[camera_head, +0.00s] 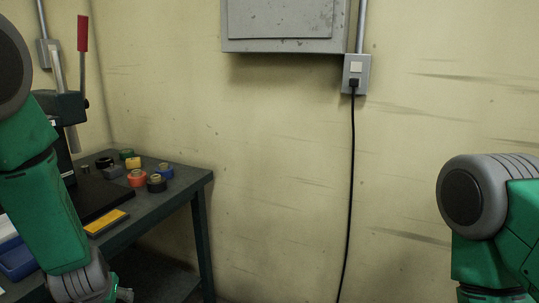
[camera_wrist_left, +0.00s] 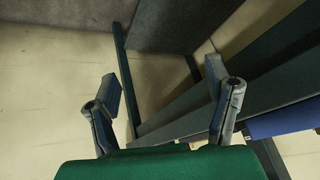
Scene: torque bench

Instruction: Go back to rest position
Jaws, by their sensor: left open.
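My left arm comes in at the left of the head view, green with grey joints, bent downward in front of the bench. My left gripper (camera_wrist_left: 165,95) shows in the left wrist view with its two fingers wide apart and nothing between them. It is beside the bench's edge and legs, with the floor beyond. In the head view its fingers are mostly cut off at the bottom edge. My right arm shows at the right edge of the head view, but its gripper is out of the picture.
A dark bench (camera_head: 158,205) stands at the left, holding several coloured tape rolls (camera_head: 137,178), a yellow box (camera_head: 106,223), a blue bin (camera_head: 17,262) and a press with a red-handled lever (camera_head: 83,34). A grey wall cabinet (camera_head: 285,46) and black cable (camera_head: 351,190) are on the wall.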

